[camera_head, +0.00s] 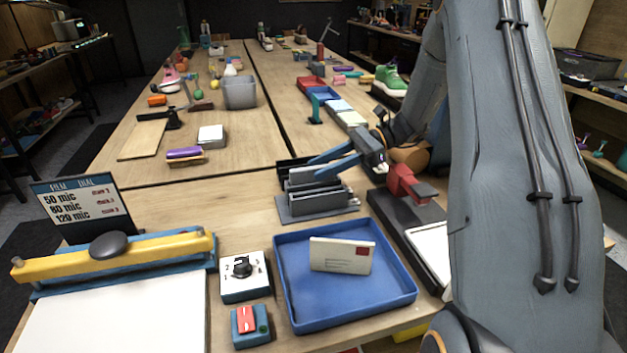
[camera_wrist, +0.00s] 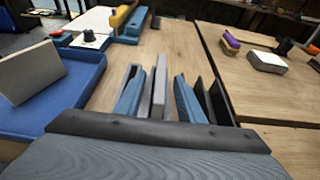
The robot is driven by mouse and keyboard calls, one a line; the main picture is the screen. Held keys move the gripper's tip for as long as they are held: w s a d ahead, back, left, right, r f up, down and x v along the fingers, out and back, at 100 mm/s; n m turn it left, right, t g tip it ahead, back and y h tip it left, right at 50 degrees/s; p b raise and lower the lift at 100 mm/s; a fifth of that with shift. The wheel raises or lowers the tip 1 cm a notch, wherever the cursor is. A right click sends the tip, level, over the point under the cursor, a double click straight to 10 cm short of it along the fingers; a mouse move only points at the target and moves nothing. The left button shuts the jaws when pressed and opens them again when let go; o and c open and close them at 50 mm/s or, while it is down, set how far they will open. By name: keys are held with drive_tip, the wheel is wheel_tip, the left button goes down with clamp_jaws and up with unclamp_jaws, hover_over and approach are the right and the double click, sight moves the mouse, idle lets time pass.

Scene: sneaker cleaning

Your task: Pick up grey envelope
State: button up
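My gripper (camera_head: 318,168) is open, its two blue fingers reaching left over a rack (camera_head: 290,211) with upright grey plates. In the wrist view the open fingers (camera_wrist: 159,75) are spread, with a thin upright grey plate (camera_wrist: 158,90) between them and a visible gap on its right. I cannot tell whether this plate is a grey envelope or a rack divider. A pale envelope (camera_head: 335,257) with a red stamp stands tilted in the blue tray (camera_head: 300,318). Its plain greyish side (camera_wrist: 30,72) shows at the left of the wrist view.
A dial box (camera_head: 243,284) and a red-switched blue box (camera_head: 250,326) stand left of the tray. A yellow-barred sealer (camera_head: 110,255) is at the far left. A black-and-red device (camera_head: 405,190) stands right of the rack. Bare wood lies left of the rack.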

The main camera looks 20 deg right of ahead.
sight(313, 171)
drive_tip(key=x, duration=0.3)
drive_tip(key=shift+a+p, duration=0.1)
drive_tip(key=shift+p, duration=0.25)
clamp_jaws()
wheel_tip(313, 171, up, 10)
drive_tip(key=shift+r+b, duration=0.1)
drive_tip(key=shift+b, duration=0.75)
